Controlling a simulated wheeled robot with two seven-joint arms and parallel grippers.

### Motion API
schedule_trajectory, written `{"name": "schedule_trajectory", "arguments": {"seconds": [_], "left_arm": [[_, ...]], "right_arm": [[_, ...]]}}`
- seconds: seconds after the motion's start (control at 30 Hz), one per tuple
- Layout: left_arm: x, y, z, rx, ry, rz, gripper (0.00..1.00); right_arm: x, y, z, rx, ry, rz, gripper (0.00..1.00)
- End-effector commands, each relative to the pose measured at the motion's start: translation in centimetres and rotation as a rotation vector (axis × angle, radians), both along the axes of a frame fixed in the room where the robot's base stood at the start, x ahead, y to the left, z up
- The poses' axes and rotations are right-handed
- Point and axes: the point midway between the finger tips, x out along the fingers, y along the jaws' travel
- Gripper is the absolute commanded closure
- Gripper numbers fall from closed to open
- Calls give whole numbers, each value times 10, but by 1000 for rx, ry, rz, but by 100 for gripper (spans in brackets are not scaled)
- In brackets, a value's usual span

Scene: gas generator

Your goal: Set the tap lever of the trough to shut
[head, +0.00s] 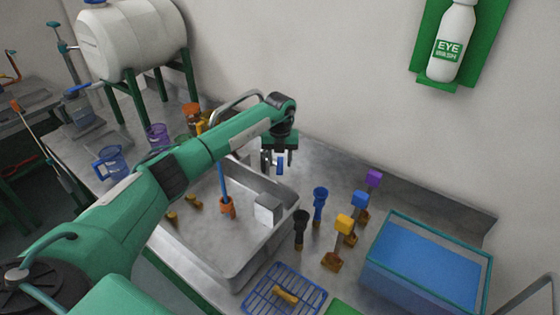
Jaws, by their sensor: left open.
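The trough (213,256) is a grey metal basin sunk in the bench, in the middle of the head view. A curved grey spout (238,98) rises behind my left arm. A small blue piece (280,167), which looks like the tap lever, shows at the trough's back right edge. My left gripper (275,160) hangs over that edge with its jaws open, right at the blue piece. I cannot tell whether it touches the piece. The lever's base and part of the spout are hidden by my left arm. My right gripper is not in view.
A blue water tank (428,262) stands at the right. Several stoppered or brush-like pieces, one with a yellow top (344,224), stand between it and the trough. A blue wire rack (284,291) lies in front. A blue jug (110,163) and white drum (134,38) are left.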

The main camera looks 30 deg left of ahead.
Motion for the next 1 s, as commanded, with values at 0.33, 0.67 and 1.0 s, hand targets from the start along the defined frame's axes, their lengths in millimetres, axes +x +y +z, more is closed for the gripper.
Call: {"name": "schedule_trajectory", "arguments": {"seconds": [0.33, 0.67, 1.0], "left_arm": [[0, 0, -25, 0, 0, 1, 56], [0, 0, -25, 0, 0, 1, 82], [-1, 3, -24, 0, 0, 1, 100]], "right_arm": [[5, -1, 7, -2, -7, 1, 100], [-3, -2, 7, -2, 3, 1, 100], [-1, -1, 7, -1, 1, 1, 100]]}}
